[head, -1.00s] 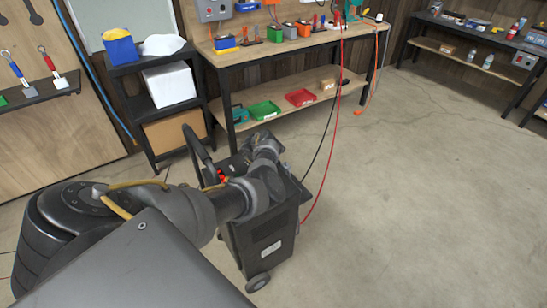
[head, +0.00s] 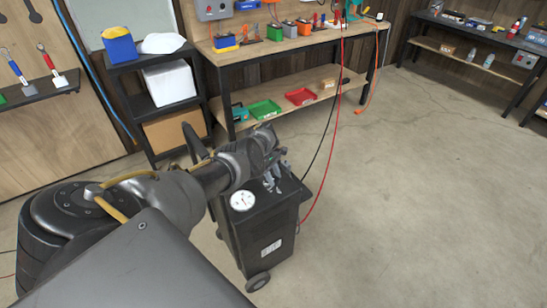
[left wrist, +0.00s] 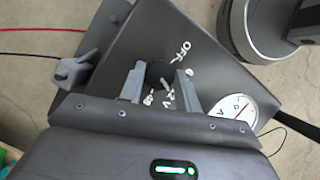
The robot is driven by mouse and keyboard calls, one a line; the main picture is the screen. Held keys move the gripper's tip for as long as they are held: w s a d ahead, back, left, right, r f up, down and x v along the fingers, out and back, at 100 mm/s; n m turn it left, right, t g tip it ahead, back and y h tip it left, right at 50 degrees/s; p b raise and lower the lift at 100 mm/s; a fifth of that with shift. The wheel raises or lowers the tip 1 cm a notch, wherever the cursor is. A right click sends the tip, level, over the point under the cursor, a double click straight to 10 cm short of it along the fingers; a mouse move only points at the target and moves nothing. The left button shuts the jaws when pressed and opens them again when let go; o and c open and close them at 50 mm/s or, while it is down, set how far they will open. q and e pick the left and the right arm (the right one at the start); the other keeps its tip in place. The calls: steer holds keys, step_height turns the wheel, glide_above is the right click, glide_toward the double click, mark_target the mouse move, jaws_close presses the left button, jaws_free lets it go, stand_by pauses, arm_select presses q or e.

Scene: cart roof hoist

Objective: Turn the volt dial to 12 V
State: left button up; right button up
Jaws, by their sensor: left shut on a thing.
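The dark cart (head: 262,225) stands on the floor with a round white gauge (head: 243,200) on its top. In the left wrist view the black volt dial (left wrist: 160,73) sits on the cart's top panel, next to the gauge (left wrist: 237,112). White marks, including OFF, ring the dial. A light pointer line shows on the side of the lower marks; its exact setting is hard to read. My left gripper (left wrist: 160,85) is shut on the dial, one finger on each side. In the head view this gripper (head: 270,181) reaches down onto the cart top. My right gripper is out of view.
A grey clamp (left wrist: 72,72) sits at the panel's edge in the left wrist view. Red (head: 324,165) and black cables hang to the cart from the workbench (head: 290,50). A black shelf (head: 150,110) stands behind left. The floor to the right is clear.

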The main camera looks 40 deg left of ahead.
arm_select(q)
steer(key=shift+m, duration=0.3)
steer(key=o, duration=1)
steer(key=p+v, duration=0.3)
steer(key=v, duration=0.7)
steer(key=shift+a+r, duration=0.25)
steer(key=shift+r, duration=0.1)
